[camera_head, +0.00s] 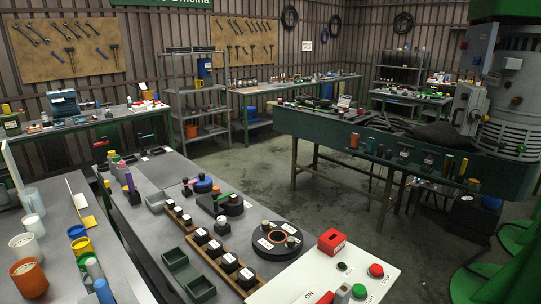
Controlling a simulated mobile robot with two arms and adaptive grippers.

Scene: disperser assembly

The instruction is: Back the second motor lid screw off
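A large grey ribbed housing (512,122), which looks like a motor, stands at the far right under a green part (503,10), cut off by the picture's edge. A grey box (468,108) with small round fittings is beside it. I cannot make out a motor lid screw at this size. Neither of my grippers shows in the head view.
A grey bench (150,215) in front carries wooden strips with black blocks, round black holders and green bins. A white panel (300,275) with red and green buttons is at its near end. A long dark green table (310,122) stands beyond open floor (260,165).

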